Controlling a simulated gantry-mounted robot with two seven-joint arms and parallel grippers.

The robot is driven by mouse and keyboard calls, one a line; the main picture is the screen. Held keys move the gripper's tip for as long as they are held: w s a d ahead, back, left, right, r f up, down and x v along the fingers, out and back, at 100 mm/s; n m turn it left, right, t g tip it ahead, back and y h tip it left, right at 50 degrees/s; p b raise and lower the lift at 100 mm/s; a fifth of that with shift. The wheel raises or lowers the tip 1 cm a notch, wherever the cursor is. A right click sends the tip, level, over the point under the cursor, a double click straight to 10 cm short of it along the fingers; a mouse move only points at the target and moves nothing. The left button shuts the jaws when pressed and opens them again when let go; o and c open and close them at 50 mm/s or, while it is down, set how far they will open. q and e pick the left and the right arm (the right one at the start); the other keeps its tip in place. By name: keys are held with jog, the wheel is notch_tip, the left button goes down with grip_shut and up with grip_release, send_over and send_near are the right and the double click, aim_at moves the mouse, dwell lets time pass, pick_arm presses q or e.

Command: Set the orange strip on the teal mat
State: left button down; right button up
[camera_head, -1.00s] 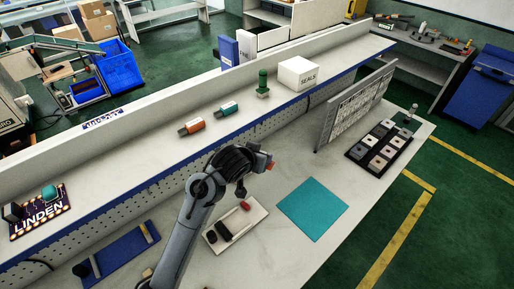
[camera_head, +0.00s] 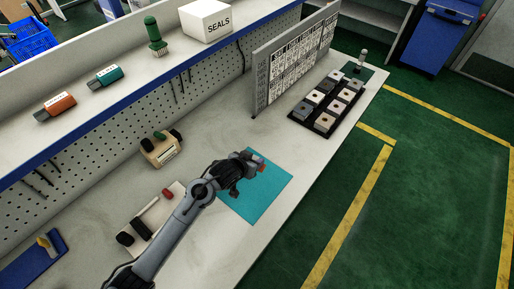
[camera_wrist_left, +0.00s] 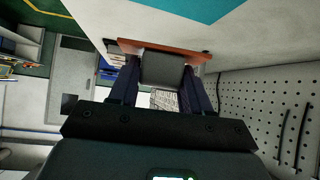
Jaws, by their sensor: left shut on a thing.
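My left gripper (camera_head: 254,164) is shut on the orange strip, with its arm reaching in from the lower left. A small orange-red end of the strip (camera_head: 261,166) shows at the fingertips in the head view; the rest is hidden. In the left wrist view the orange strip (camera_wrist_left: 130,47) lies crosswise at the fingertips, with a grey block (camera_wrist_left: 162,68) between the fingers. The teal mat (camera_head: 270,190) lies flat on the counter, its upper left part overlapped by the gripper; it also shows in the left wrist view (camera_wrist_left: 185,7). I cannot tell the strip's height above it.
A pale tray (camera_head: 150,222) with dark and red items sits left of the mat. A tan device (camera_head: 161,149) stands behind it. A black tray of blocks (camera_head: 326,104) and an upright panel (camera_head: 290,62) stand farther back. The counter right of the mat is narrow.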

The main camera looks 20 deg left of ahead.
aim_at(250, 183)
pick_arm(q)
jog(key=f, duration=0.1)
jog(key=s+f+b, duration=0.1)
jog(key=f, duration=0.1)
jog(key=a+f, duration=0.1)
jog(key=shift+s+f, duration=0.15)
jog(key=shift+s, duration=0.2)
pick_arm(e)
jog(key=f, duration=0.3)
jog(key=shift+s+a, duration=0.35)
jog(key=shift+s, duration=0.05)
jog(key=shift+d+r, duration=0.1)
jog(key=shift+r, duration=0.1)
pick_arm(q)
jog(key=shift+f+b, duration=1.45)
jog(key=shift+f, duration=1.5)
pick_arm(e)
notch_tip(250, 183, down, 3)
jog(key=shift+r, duration=0.2)
pick_arm(q)
jog(key=shift+f, duration=0.55)
pick_arm(e)
jog(key=shift+f, duration=0.2)
